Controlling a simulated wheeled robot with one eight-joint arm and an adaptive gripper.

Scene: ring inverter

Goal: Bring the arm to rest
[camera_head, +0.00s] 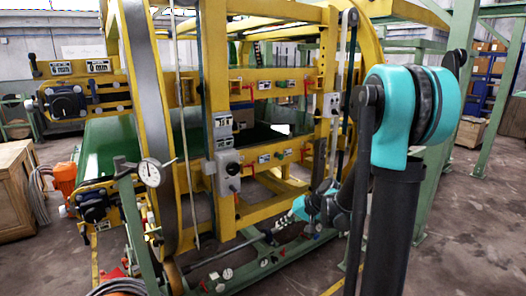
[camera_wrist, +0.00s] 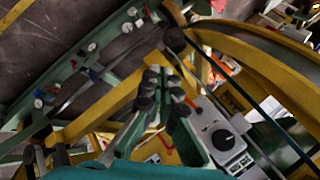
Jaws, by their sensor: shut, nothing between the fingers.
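My arm (camera_head: 410,112) is teal and black and stands large at the right of the head view. It bends down, and its far end shows small and low in front of the yellow ring inverter (camera_head: 212,95). My gripper (camera_wrist: 163,78) shows in the wrist view with its fingers drawn together and nothing held between them. Behind the fingers are the machine's yellow beams and a grey control box (camera_wrist: 222,135) with a black knob. I cannot tell the exact gap between gripper and frame.
A dial gauge (camera_head: 150,173) stands at the left front. A green lower rail (camera_head: 250,268) with small fittings runs below my arm's far end. A wooden crate (camera_head: 14,190) is at the far left. Open concrete floor (camera_head: 470,240) lies at the right.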

